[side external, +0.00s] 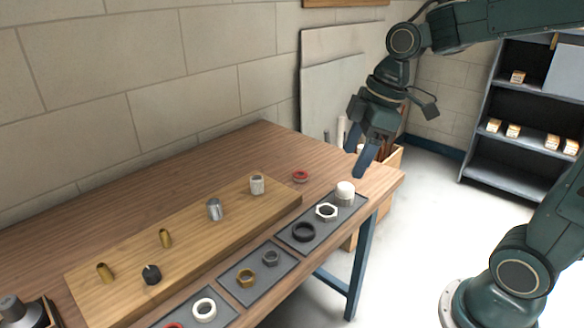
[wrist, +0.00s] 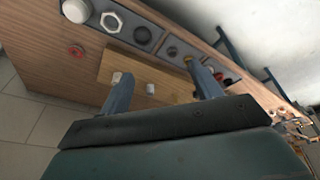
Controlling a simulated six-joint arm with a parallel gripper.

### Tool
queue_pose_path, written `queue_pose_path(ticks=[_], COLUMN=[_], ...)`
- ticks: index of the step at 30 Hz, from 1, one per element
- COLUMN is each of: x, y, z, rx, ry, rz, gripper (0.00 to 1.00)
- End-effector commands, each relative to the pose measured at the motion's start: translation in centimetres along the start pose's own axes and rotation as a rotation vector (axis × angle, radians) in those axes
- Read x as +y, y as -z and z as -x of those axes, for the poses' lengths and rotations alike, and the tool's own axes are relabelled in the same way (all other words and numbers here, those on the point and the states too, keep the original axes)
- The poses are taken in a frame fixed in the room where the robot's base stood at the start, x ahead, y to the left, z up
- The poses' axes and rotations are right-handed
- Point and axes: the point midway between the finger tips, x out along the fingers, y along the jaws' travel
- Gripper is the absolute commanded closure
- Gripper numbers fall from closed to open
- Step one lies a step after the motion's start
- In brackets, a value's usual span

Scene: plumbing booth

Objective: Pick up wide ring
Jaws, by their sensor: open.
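The frames do not label the wide ring; the thick black ring (side external: 303,232) looks widest. It lies flat on a dark grey mat (side external: 320,235) near the table's front edge, beside a white hex nut (side external: 327,211). The black ring also shows in the wrist view (wrist: 142,35). Other rings are a white one (side external: 204,309) on the nearest mat and a red one (side external: 300,176) on the bare table. My gripper (side external: 353,163) is open and empty, high above the table's far end, with its fingers pointing down. It also shows in the wrist view (wrist: 160,68).
A white cap (side external: 345,193) stands at the far mat's end. A wooden board (side external: 190,235) carries several upright fittings, including a metal cylinder (side external: 215,209) and a white-grey one (side external: 257,184). Brass and grey nuts lie on the middle mat (side external: 257,272). A block wall runs behind.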

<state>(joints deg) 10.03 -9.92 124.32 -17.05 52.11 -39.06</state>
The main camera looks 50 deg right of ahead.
Motion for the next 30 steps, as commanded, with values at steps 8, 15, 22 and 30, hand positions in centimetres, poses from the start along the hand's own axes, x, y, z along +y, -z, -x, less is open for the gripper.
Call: queue_pose_path(ticks=[8, 15, 22, 30], x=[3.9, 7.0, 9.6, 10.9], y=[1.6, 2.1, 2.0, 1.7], z=[-3.6, -7.2, -10.9, -13.1], rx=[-0.001, 0.033, 0.091, 0.136], ry=[0.112, 0.205, 0.282, 0.321], rz=[0.242, 0.452, 0.636, 0.746], gripper=[0.36, 0.36, 0.36, 0.36])
